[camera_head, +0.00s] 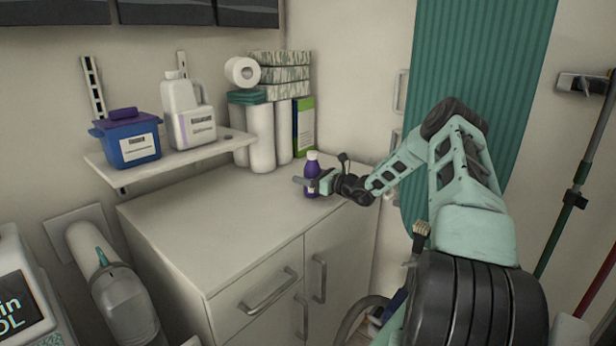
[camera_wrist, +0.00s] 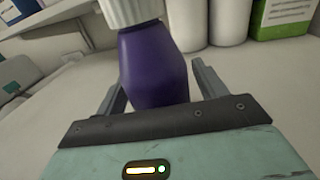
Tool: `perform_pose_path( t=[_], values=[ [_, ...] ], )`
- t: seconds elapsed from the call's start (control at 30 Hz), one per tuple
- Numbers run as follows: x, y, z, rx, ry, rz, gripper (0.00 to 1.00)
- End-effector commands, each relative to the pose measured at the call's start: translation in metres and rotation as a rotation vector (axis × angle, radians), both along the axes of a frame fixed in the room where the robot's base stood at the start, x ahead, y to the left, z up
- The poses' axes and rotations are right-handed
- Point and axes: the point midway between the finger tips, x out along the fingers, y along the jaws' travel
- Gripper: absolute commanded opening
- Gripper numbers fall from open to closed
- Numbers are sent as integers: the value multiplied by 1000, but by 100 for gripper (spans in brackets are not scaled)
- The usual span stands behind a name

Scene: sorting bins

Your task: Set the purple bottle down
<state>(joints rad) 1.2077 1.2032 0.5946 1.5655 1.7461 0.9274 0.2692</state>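In the wrist view, the bottle (camera_wrist: 152,65) is between the two fingers of my gripper (camera_wrist: 160,82). The right finger shows a gap to the bottle. The left finger is very close to it, and I cannot tell whether it touches. The fingers look open.
The white cabinet top (camera_head: 210,225) is clear to the left and front of the bottle. White rolls (camera_head: 262,138) and a green box (camera_head: 304,128) stand behind it. A wall shelf (camera_head: 175,155) holds a blue tub (camera_head: 130,142) and a white jug (camera_head: 188,112).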

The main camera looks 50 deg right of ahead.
Motion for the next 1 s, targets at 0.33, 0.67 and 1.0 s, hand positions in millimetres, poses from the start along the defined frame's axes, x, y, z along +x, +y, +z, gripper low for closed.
perform_pose_path(
  t=[0.33,0.67,1.0],
  values=[
    [-5,-2,4,1,1,-2,71],
    [-69,-16,6,2,2,-4,71],
    [-114,-24,4,0,0,-1,71]
  ],
)
